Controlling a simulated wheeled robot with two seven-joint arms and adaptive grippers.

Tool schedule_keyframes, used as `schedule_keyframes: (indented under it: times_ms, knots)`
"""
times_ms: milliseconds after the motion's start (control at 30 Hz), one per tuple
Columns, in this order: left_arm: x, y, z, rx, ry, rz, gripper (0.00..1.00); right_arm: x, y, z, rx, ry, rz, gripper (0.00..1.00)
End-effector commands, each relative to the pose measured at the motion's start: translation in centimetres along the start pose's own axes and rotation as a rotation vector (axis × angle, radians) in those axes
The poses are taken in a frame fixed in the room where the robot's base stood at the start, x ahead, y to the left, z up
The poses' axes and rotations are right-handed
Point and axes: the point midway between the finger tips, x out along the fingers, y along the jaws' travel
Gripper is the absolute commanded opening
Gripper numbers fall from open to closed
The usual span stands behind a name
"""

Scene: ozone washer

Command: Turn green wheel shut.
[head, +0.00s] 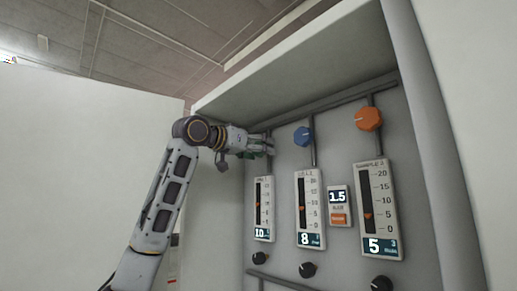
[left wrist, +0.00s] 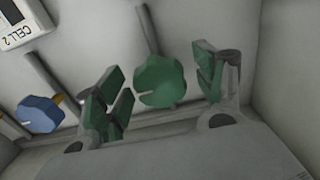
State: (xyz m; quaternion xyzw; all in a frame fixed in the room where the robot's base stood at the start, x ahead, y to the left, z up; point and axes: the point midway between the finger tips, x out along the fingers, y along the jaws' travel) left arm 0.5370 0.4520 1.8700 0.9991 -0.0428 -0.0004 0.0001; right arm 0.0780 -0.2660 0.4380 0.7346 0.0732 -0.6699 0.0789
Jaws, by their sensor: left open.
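The green wheel (left wrist: 160,82) shows in the left wrist view as a lobed knob on a grey pipe, with a pale mark at its left edge. My left gripper (left wrist: 160,92) is open, with one green-padded finger on each side of the wheel. Gaps show between the pads and the wheel, so I see no grip on it. In the head view my left gripper (head: 262,146) reaches the panel's upper left, and it mostly hides the wheel there. My right gripper is in neither view.
A blue wheel (head: 303,136) and an orange wheel (head: 368,118) sit to the right on the panel. Below are several gauges, a small 1.5 display (head: 338,197) and black knobs (head: 307,269). The cabinet's left side wall (head: 217,190) is close to my left gripper.

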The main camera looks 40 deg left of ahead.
Motion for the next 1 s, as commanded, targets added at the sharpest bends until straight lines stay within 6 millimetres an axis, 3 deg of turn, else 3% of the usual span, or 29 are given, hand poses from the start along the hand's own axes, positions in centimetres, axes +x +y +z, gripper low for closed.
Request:
schedule_keyframes:
  times_ms: [200, 567, 1000]
  knots:
    - [0.01, 0.01, 0.03, 0.0, 0.0, 0.0, 0.7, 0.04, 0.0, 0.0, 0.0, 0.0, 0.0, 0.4]
    - [-0.02, 0.01, 0.02, 0.0, 0.001, 0.0, 0.23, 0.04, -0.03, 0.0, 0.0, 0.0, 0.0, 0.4]
    - [-0.02, 0.04, -0.01, -0.059, 0.002, 0.001, 0.22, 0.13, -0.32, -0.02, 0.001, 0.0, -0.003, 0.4]
